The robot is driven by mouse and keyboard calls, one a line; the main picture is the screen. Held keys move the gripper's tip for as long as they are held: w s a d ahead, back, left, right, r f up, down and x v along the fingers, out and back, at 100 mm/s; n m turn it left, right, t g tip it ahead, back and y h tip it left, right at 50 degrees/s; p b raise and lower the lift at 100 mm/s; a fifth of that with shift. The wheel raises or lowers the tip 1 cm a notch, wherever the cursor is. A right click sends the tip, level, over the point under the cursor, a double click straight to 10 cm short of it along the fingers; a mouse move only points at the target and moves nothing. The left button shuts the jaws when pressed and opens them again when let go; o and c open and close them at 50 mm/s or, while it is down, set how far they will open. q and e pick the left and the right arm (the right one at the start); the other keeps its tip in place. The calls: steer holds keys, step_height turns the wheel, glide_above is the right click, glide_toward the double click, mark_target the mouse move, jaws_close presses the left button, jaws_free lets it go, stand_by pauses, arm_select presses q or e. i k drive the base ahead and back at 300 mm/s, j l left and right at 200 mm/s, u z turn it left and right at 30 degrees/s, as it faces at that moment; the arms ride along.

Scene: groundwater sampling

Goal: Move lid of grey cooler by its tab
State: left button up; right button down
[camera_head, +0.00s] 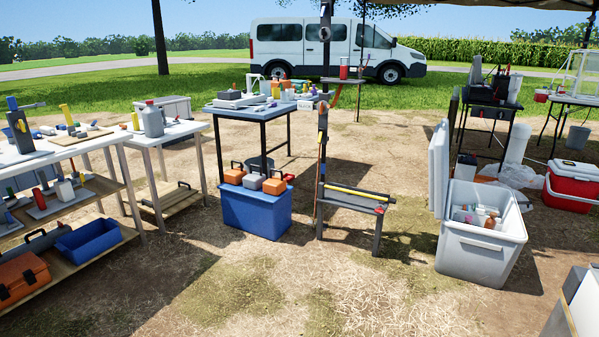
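The grey cooler (478,252) stands on the ground at the right. Its lid (439,168) stands upright along the cooler's left side, so the cooler is open. Several bottles (477,216) show inside it. I cannot make out the lid's tab at this size. Neither of my grippers shows in the head view.
A red cooler (572,187) with a white lid stands at the far right. A blue crate (256,211) with cases on top and a post with a low shelf (357,200) stand left of the grey cooler. Worktables (75,146) line the left. Bare ground in front is clear.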

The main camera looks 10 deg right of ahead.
mark_target(439, 147)
steer(key=i+l+z, duration=0.2)
steer(key=i+z, duration=0.3)
steer(key=i, duration=0.2)
steer(key=i+j+z, duration=0.1)
steer(key=i+z, duration=0.35)
steer(key=i, duration=0.25)
